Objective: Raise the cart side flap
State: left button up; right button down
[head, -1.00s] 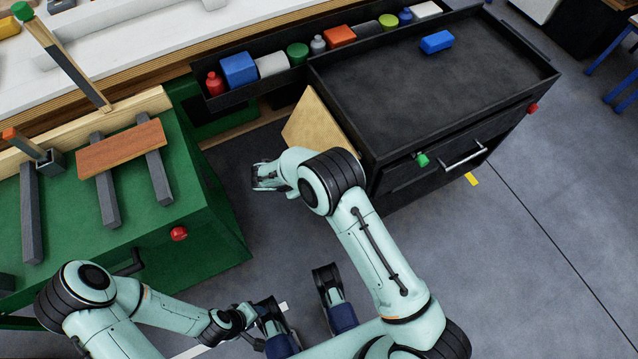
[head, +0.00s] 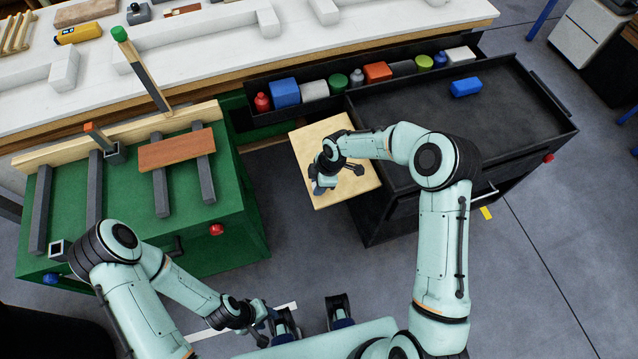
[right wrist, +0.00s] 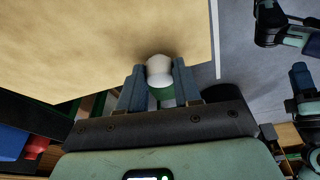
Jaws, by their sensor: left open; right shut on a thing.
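The side flap (head: 358,180), a pale wooden board, stands out from the left side of the black cart (head: 420,205), looking close to level. In the head view my right gripper (head: 324,185) is over the flap's outer part, which it partly hides. In the right wrist view the flap (right wrist: 90,45) fills the upper left, and my right gripper (right wrist: 160,90) is shut on a white and green knob (right wrist: 159,70) at its face. My left gripper (head: 274,322) is low over the floor, open and empty; its fingers are hard to make out.
A blue block (head: 466,87) lies on the cart top. A black trough (head: 330,108) of bottles and blocks runs behind. A green bench (head: 235,215) stands left of the flap, with floor between. A white-topped workbench (head: 330,45) spans the back.

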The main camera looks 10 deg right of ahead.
pick_arm(q)
jog(key=shift+w+r+p, duration=0.25)
jog(key=shift+r+p, duration=0.1)
jog(key=shift+r, duration=0.2)
jog(key=shift+w+r+p, duration=0.25)
jog(key=shift+r+p, duration=0.05)
jog(key=shift+r, duration=0.2)
pick_arm(e)
jog(key=shift+w+d+r+y, duration=0.1)
jog(key=shift+d+r+y, duration=0.1)
jog(key=shift+r+y, duration=0.75)
jog(key=shift+r+h, duration=0.2)
jog(key=shift+h, duration=0.05)
jog(key=c, duration=0.8)
grip_release()
jog(key=shift+f, duration=0.1)
pick_arm(q)
jog(key=shift+r, duration=0.15)
pick_arm(e)
jog(key=v, duration=1.3)
jog(key=shift+r, duration=0.25)
